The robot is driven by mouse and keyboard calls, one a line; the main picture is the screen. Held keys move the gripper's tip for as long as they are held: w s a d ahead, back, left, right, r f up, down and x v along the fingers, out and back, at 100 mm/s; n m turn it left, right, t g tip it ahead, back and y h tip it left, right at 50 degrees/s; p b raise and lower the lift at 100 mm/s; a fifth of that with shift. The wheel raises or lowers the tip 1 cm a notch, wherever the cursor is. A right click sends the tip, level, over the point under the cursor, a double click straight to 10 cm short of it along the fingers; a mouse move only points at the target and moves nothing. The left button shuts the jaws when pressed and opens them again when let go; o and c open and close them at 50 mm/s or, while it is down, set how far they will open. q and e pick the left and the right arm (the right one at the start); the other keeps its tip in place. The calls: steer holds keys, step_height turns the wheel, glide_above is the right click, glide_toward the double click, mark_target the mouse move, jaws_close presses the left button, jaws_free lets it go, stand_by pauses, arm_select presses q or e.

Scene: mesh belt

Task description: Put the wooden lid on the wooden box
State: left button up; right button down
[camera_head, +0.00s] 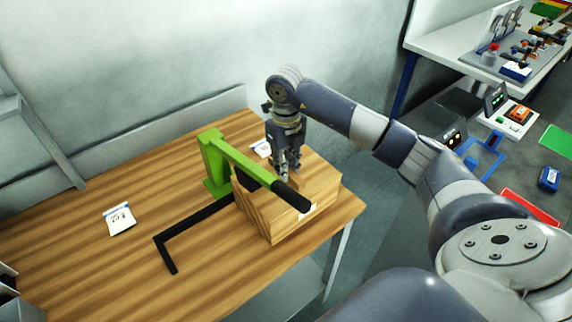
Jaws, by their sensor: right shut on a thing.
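The wooden box (290,224) stands near the right end of the wooden table, partly hidden behind a green bracket's black-tipped arm. My right gripper (284,176) points down over the box and is shut on the wooden lid (318,178), which shows as a light wooden surface at the top of the box. The grip itself is small and partly hidden. I cannot tell whether the lid rests on the box or is held just above it. My left gripper is not in view.
The green bracket (214,160) stands left of the box, its arm reaching across the box's front. A black angled bar (195,225) lies on the wooden table (90,260). A white card (120,219) lies at left. The table's left part is mostly clear.

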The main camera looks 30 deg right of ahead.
steer(key=shift+f, duration=0.2)
steer(key=c, duration=1.4)
jaws_free()
step_height(320, 180, up, 12)
steer(key=shift+r, duration=0.1)
